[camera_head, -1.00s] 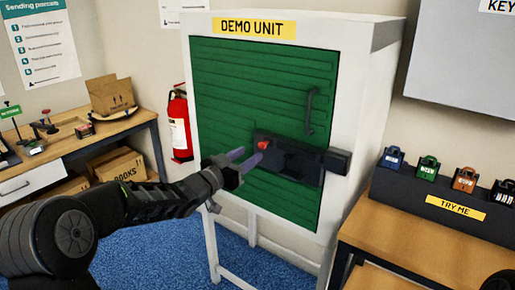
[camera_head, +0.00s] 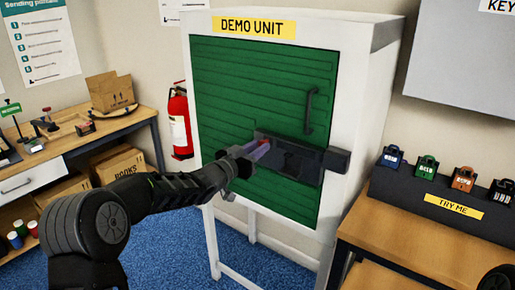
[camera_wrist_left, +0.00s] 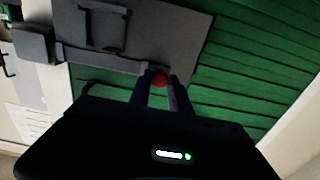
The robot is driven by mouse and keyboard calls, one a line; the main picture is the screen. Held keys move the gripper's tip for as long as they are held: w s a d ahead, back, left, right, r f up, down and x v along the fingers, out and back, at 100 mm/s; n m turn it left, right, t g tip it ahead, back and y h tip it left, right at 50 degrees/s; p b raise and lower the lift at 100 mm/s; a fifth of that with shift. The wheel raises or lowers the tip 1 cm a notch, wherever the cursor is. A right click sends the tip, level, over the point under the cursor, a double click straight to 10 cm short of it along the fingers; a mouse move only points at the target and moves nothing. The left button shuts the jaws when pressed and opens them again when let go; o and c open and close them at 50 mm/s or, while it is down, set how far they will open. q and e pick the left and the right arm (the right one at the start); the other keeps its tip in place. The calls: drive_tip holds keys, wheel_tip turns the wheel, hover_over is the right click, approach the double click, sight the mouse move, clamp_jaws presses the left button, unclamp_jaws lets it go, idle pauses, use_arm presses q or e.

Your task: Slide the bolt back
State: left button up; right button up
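The bolt (camera_head: 290,160) is a dark bar and plate across the green slatted door (camera_head: 225,90) of the white demo unit. Its right end meets a dark block (camera_head: 336,160) on the white frame. My left gripper (camera_head: 262,149) is at the bolt's left end. In the left wrist view, the bolt's red knob (camera_wrist_left: 160,80) shows between the fingertips of my left gripper (camera_wrist_left: 160,92), one finger on each side. I cannot tell whether the fingers press on it. In the head view they mostly hide the knob. My right gripper is not in view.
A dark pull handle (camera_head: 309,110) stands out from the door above the bolt. A table with a row of small padlock-like blocks (camera_head: 427,168) is close on the right. A workbench (camera_head: 90,140) and a red extinguisher (camera_head: 179,122) are on the left.

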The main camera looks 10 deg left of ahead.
use_arm(q)
clamp_jaws()
idle(0.9)
